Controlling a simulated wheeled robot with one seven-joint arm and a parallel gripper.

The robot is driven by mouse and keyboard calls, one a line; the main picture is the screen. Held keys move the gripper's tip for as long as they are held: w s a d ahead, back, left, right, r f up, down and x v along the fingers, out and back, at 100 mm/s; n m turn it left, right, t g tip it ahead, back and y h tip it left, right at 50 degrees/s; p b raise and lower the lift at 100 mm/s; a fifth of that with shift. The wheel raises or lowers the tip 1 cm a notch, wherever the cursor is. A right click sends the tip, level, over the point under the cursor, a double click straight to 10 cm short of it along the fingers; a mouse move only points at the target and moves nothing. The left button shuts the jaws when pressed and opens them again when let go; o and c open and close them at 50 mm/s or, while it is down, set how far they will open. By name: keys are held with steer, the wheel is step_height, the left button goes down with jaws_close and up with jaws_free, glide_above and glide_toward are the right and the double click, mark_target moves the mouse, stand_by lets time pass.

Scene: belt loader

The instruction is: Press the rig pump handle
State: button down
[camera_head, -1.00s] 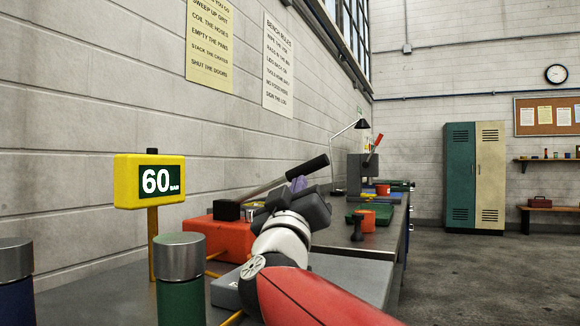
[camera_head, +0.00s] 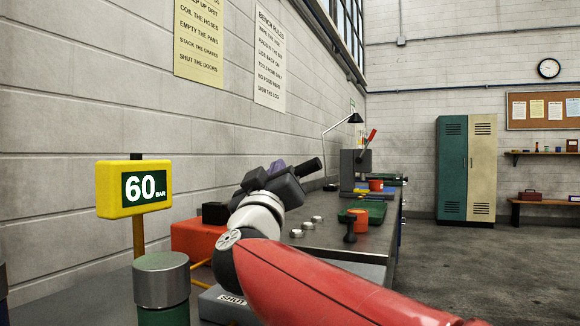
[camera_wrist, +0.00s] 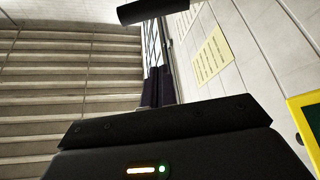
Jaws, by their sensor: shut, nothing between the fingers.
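The pump handle's black grip (camera_head: 309,168) sticks out to the right from behind my gripper (camera_head: 278,165) in the head view. My arm hides its metal lever. A black cylinder, likely the grip (camera_wrist: 158,9), crosses the top of the wrist view, with a visible gap from my fingertips (camera_wrist: 157,85). My gripper is shut and empty. The orange-red rig body (camera_head: 196,240) is partly hidden behind my wrist. The yellow gauge (camera_head: 134,188) reads 60 BAR; its yellow edge also shows in the wrist view (camera_wrist: 303,125).
A metal-capped green cylinder (camera_head: 162,280) stands in front of the rig. A grey block marked SHUT (camera_head: 227,302) lies beside it, under my arm. Along the bench are small round metal pieces (camera_head: 307,226), a dark knobbed piece (camera_head: 349,226) and a green tray (camera_head: 366,210). Open floor lies right.

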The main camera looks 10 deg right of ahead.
steer(key=p+x, duration=0.2)
steer(key=x, duration=0.7)
steer(key=shift+w+d+f+b, duration=0.1)
steer(key=shift+d+f+b, duration=0.1)
steer(key=shift+d+f, duration=0.25)
steer(key=shift+w+d+f+b, duration=0.1)
steer(key=shift+d+f+b, duration=0.15)
steer(key=shift+f, duration=0.4)
steer(key=shift+d+f+b, duration=0.2)
steer(key=shift+d+f, duration=0.15)
steer(key=shift+f, duration=0.2)
step_height(320, 180, down, 6)
steer(key=s+d+b, duration=0.1)
steer(key=d+b, duration=0.1)
steer(key=b, duration=0.2)
steer(key=shift+b, duration=0.3)
steer(key=shift+s+a+f, duration=0.1)
steer(key=shift+s+f, duration=0.1)
steer(key=shift+s, duration=0.05)
steer(key=s+a, duration=0.2)
steer(key=s, duration=0.4)
steer(key=s+a+f, duration=0.1)
steer(key=s+a, duration=0.2)
steer(key=s, duration=0.4)
steer(key=shift+s, duration=0.3)
